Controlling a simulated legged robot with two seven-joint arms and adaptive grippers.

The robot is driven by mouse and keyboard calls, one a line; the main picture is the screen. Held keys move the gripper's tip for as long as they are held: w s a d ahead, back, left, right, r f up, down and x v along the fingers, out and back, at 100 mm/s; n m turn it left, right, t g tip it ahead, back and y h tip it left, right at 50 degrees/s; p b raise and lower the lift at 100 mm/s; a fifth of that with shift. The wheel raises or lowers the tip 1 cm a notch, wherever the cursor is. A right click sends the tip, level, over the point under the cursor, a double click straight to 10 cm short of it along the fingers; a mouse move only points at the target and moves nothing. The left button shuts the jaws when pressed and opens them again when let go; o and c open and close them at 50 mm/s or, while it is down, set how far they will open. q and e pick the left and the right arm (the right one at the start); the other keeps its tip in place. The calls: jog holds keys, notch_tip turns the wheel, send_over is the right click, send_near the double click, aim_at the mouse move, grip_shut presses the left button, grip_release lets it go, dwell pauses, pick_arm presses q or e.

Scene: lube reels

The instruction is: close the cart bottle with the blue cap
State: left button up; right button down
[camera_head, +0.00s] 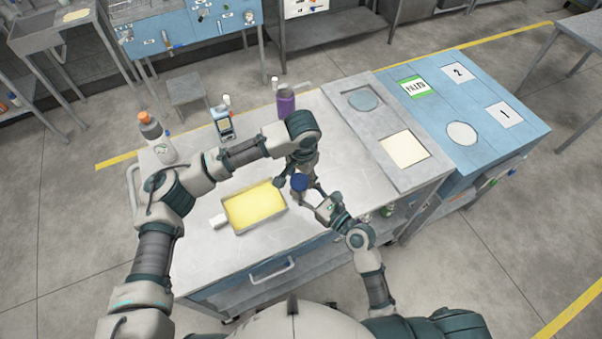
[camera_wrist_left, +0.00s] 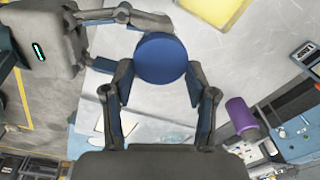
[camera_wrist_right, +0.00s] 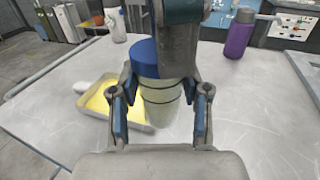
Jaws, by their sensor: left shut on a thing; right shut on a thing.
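The blue cap (camera_head: 299,182) sits at the top of a pale translucent bottle with dark rings (camera_wrist_right: 160,105), near the middle of the cart top. My right gripper (camera_wrist_right: 161,110) is shut on the bottle body from the side; it also shows in the head view (camera_head: 311,192). My left gripper (camera_wrist_left: 160,85) comes from above, shut on the cap, with one finger on each side; the cap fills the middle of the left wrist view (camera_wrist_left: 161,58). Part of the cap is hidden by my left gripper in the right wrist view. I cannot tell how tightly the cap is seated.
A yellow-lined tray (camera_head: 233,229) and a small white piece (camera_head: 218,221) lie left of the bottle. A purple bottle (camera_head: 286,105), a handheld device (camera_head: 224,126) and an orange-capped bottle (camera_head: 156,141) stand farther back. A blue bench (camera_head: 485,82) with marked spots adjoins at right.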

aim_at(301, 178)
pick_arm(q)
jog(key=shift+f, duration=0.25)
jog(key=shift+a+f, duration=0.15)
dwell(0.3)
jog(key=o, duration=0.7)
jog(key=shift+s+r, duration=0.15)
jog(key=shift+r, duration=2)
jog(key=c, duration=1)
jog(key=shift+o, duration=0.2)
jog(key=shift+f, duration=0.2)
jog(key=shift+f, duration=1.3)
